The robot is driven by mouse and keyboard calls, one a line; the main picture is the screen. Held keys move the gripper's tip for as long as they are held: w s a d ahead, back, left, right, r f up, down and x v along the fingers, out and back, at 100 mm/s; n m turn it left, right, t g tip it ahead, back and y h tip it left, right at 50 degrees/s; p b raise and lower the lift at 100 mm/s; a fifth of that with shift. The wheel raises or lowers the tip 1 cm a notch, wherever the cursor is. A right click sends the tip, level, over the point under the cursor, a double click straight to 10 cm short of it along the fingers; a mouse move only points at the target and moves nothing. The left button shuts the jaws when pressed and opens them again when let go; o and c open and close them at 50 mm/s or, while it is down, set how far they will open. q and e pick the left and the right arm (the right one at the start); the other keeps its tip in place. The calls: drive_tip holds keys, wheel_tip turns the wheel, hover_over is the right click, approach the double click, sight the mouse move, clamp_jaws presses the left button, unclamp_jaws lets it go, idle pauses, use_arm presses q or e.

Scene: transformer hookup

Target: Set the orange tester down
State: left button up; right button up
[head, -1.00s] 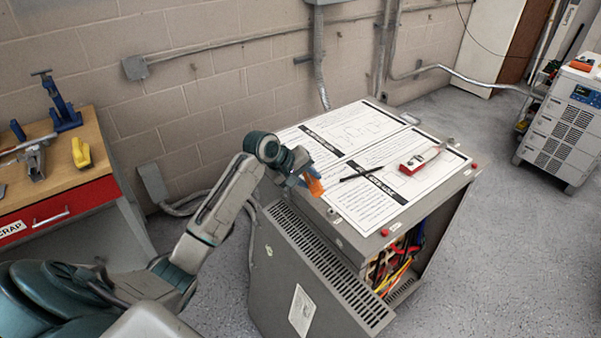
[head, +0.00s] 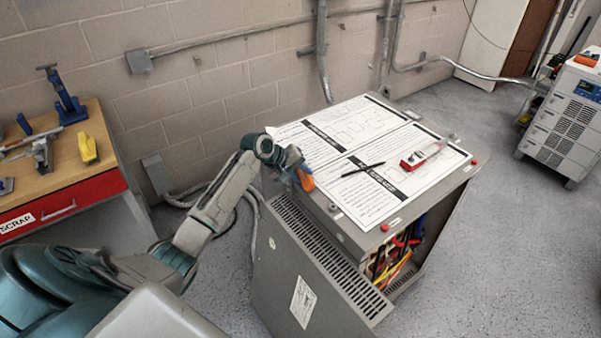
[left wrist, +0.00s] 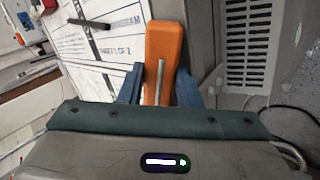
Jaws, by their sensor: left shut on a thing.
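The orange tester (head: 305,181) is a small bar held in my left gripper (head: 297,172) at the left edge of the transformer cabinet's top. In the left wrist view the tester (left wrist: 164,48) sits between the two blue fingers (left wrist: 160,88), which are shut on it. The cabinet top (head: 357,238) is grey and carries printed sheets (head: 375,207). I cannot tell whether the tester touches the top. My right gripper is not in view.
A black pen (head: 362,170) and a red and white device (head: 420,157) lie on the sheets. The cabinet front is open, with coloured wires (head: 395,258) inside. A wooden bench (head: 95,125) with tools and a yellow item (head: 88,149) stands left. A white unit (head: 570,115) stands right.

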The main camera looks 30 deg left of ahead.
use_arm(q)
drive_tip(key=o, duration=0.7)
drive_tip(key=b+v, duration=0.2)
drive_tip(key=v, duration=1)
drive_tip(key=shift+r, duration=0.15)
